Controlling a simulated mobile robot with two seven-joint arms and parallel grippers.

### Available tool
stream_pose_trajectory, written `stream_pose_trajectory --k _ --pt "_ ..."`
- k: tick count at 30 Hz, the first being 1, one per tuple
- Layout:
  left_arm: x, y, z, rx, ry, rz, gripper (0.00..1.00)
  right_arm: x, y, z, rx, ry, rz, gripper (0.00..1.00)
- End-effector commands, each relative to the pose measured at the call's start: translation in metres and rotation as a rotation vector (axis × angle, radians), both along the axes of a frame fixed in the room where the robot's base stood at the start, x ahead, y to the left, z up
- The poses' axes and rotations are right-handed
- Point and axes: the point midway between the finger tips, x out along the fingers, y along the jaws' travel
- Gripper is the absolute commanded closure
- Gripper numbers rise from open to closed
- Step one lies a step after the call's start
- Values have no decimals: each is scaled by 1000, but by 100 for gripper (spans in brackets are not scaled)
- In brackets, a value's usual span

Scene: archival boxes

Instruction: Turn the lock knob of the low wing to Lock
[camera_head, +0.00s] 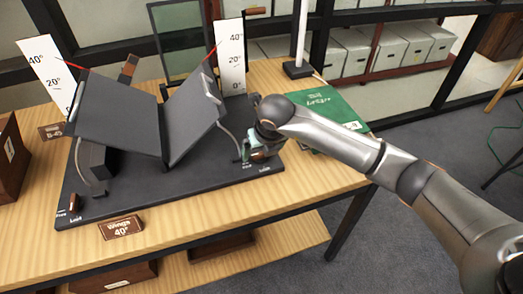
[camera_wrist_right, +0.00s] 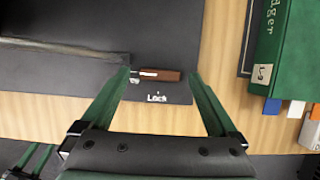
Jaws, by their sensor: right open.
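A dark cradle with two tilted wings stands on a black base (camera_head: 140,203). The left wing (camera_head: 118,122) and right wing (camera_head: 192,122) rise from a middle valley, each with a red pointer at a white scale. The left lock knob (camera_head: 75,202) is brown, at the base's front left, beside Free and Lock marks. The right lock knob (camera_wrist_right: 160,75) lies crosswise above the word Lock in the wrist view. My right gripper (camera_wrist_right: 162,78) is open, its green fingers either side of this knob; contact is unclear. In the head view, my right gripper (camera_head: 257,150) partly hides it.
A green ledger (camera_head: 328,118) lies right of the base; it also shows in the wrist view (camera_wrist_right: 283,40). A plaque (camera_head: 121,228) reading "Wings 40°" sits at the front. A brown box (camera_head: 8,155) stands at the left.

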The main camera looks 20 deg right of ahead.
Motion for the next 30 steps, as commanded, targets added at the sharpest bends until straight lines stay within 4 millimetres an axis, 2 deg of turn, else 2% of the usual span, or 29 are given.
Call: stream_pose_trajectory --k 7,30 --pt "0 0 0 0 1 0 58 0 0 -1 0 0 0 6" --pt "-1 -1 -1 0 3 -2 58 0 0 0 1 -1 0 91"
